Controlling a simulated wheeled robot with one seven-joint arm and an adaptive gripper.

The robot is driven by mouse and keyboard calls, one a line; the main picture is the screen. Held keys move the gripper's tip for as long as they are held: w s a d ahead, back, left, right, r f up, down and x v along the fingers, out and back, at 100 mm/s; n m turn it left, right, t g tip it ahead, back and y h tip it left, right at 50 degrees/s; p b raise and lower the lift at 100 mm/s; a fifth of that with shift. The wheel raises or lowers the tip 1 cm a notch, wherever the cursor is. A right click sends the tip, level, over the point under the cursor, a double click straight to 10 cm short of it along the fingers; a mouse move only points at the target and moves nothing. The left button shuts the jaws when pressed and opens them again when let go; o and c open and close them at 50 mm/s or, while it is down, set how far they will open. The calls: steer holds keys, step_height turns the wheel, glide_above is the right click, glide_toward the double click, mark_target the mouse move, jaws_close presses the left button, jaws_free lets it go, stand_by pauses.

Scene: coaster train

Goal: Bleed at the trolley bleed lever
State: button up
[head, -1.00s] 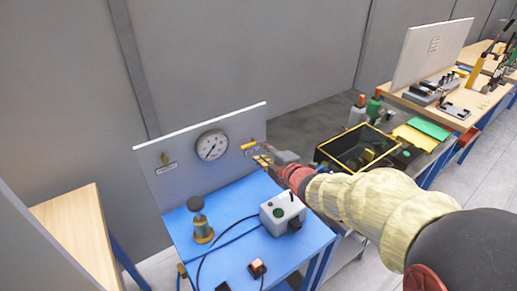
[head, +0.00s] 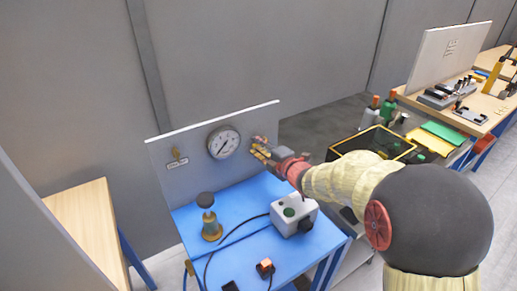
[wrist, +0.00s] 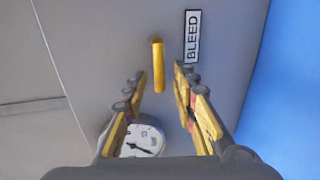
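The yellow bleed lever (wrist: 159,68) sticks out from the grey panel (wrist: 85,60) in the wrist view, beside the BLEED label (wrist: 192,37). My gripper (wrist: 160,80) is open, with one finger on each side of the lever. Gaps show between the lever and both fingers, so they do not seem to grip it. In the head view my gripper (head: 262,151) is at the right part of the upright panel (head: 160,190) and hides the lever. The round gauge (head: 223,142) is left of it; it also shows in the wrist view (wrist: 143,141), partly behind the left finger.
A blue trolley top (head: 245,252) lies below, with a brass-coloured post (head: 211,222), a grey box with a green button (head: 293,215) and cables. A second brass fitting (head: 176,154) is on the panel's left. A black bin (head: 345,148) stands right, beyond my arm.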

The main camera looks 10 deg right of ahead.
steer(key=c, duration=0.3)
steer(key=c, duration=0.4)
jaws_close()
